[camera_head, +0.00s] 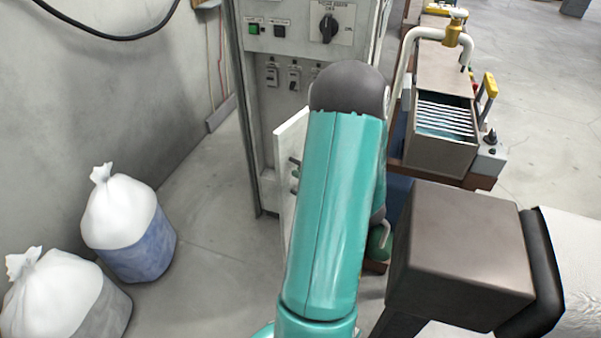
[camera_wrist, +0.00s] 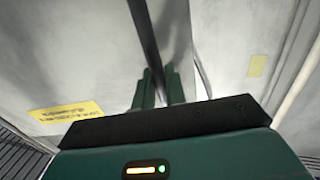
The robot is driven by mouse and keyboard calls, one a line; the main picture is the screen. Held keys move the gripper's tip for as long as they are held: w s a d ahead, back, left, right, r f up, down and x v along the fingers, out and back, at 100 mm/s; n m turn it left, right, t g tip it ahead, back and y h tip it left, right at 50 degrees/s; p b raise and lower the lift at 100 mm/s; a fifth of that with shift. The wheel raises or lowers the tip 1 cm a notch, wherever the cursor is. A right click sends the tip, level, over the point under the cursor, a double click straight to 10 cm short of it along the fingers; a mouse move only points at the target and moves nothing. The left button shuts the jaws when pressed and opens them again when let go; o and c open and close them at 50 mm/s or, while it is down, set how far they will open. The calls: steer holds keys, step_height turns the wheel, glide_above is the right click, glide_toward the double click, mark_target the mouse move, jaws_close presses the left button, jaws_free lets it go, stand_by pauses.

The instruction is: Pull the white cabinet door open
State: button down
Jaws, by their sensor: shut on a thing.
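The white cabinet (camera_head: 262,100) stands at the back centre, with switches on its front. Its white door (camera_head: 288,150) shows as a narrow panel standing out from the cabinet front, left of my teal arm, so it looks ajar.
Two tied white bags (camera_head: 128,225) (camera_head: 65,295) stand on the floor at the left. A machine with a slatted brown box (camera_head: 437,155) stands right of the cabinet. A brown block (camera_head: 460,250) is at the lower right. Bare floor lies between the bags and my arm.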

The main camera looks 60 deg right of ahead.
steer(key=shift+s+d, duration=0.2)
steer(key=shift+d, duration=0.15)
steer(key=c, duration=1.8)
jaws_free()
steer(key=shift+a, duration=0.1)
steer(key=shift+w+a, duration=0.1)
steer(key=shift+a, duration=0.05)
steer(key=shift+s, duration=0.25)
